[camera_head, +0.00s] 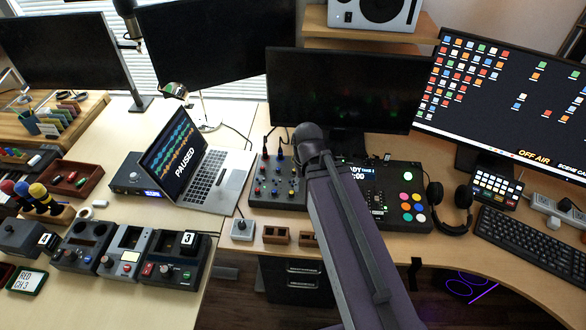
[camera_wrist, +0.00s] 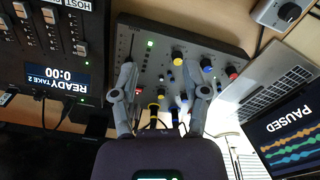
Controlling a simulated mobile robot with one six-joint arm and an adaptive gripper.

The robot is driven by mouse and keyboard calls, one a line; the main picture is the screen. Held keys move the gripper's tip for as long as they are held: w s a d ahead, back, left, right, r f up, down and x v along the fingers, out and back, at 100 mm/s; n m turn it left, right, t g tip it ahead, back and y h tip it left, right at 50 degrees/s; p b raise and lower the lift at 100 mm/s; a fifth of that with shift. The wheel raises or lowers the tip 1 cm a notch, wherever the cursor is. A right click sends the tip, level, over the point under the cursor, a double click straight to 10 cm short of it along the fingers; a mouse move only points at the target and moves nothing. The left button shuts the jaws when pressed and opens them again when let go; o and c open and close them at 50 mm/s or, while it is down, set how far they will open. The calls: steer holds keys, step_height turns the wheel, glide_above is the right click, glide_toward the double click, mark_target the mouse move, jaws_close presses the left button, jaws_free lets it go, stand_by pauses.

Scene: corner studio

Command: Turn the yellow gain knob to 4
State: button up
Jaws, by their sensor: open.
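A dark control panel (camera_wrist: 140,35) with coloured knobs fills the upper middle of the wrist view; it also stands left of my arm in the head view (camera_head: 262,203). A yellow-capped knob (camera_wrist: 178,55) sits beside a blue one and a red one on it. Another yellow-topped part (camera_wrist: 153,108) stands between my fingers. I cannot read the labels, so which yellow one is gain, and its setting, are unclear. My gripper (camera_wrist: 167,82) is open over the panel, fingers spread, holding nothing. In the head view my arm hides the gripper.
A fader and button console (camera_head: 405,195) stands right of the panel, and an open laptop (camera_head: 215,185) reading PAUSED stands left. Headphones (camera_head: 450,210) and a keyboard (camera_head: 530,240) are farther right.

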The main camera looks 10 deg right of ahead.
mark_target(294, 171)
steer(key=w+r+n+p, duration=0.3)
steer(key=w+n, duration=0.8)
steer(key=w, duration=0.4)
steer(key=shift+w+r+t, duration=0.15)
steer(key=shift+r+t, duration=0.05)
steer(key=shift+t, duration=0.1)
steer(key=shift+f, duration=0.2)
steer(key=f+b, duration=1.3)
steer(key=shift+w+d+f, duration=0.15)
steer(key=shift+w+f, duration=0.05)
steer(key=shift+w, duration=0.1)
stand_by(0.3)
jaws_close()
